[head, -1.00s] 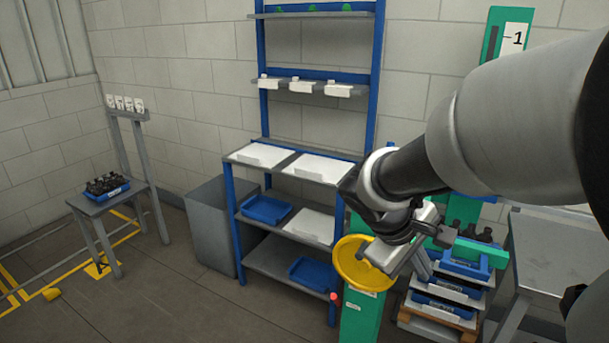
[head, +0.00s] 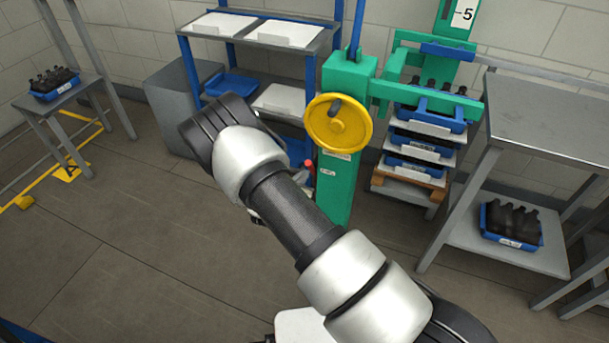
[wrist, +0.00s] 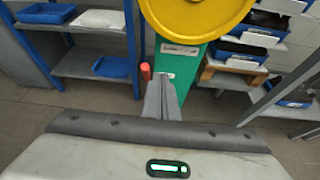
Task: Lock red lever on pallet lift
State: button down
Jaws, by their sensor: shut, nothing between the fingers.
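The pallet lift is a green column (head: 338,190) with a yellow handwheel (head: 338,122) on its front. The small red lever (head: 308,164) sticks out at the column's left side, below the wheel. In the wrist view the red lever (wrist: 145,71) appears upright, just left of the green column (wrist: 180,65) and below the yellow wheel (wrist: 195,20). My gripper (wrist: 163,90) is shut and empty, its fingers pointing toward the column's lower front, just right of the lever in the picture. Whether it touches anything is unclear. In the head view my arm mostly hides the gripper.
Blue crates of dark bottles (head: 425,120) are stacked on a wooden pallet (head: 408,178) right of the column. A grey table (head: 550,115) stands further right, with another crate (head: 512,222) on its lower shelf. A blue-framed rack (head: 187,75) stands behind left. Floor at left is open.

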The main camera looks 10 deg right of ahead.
notch_tip(320, 180, down, 6)
jog(key=s+a+n+y, duration=0.1)
jog(key=a+n, duration=0.1)
jog(key=shift+a+f+n+y, duration=0.2)
jog(key=shift+a+n+y, duration=0.1)
jog(key=shift+n, duration=0.1)
jog(key=shift+w+d, duration=0.1)
jog(key=b, duration=0.3)
send_near(308, 166)
jog(key=w+d+f, duration=0.1)
jog(key=w+f, duration=0.3)
jog(key=shift+w+d+r, duration=0.25)
jog(key=shift+d+r, duration=0.05)
jog(key=shift+r, duration=0.15)
jog(key=shift+w+r, duration=0.1)
jog(key=shift+r, duration=0.05)
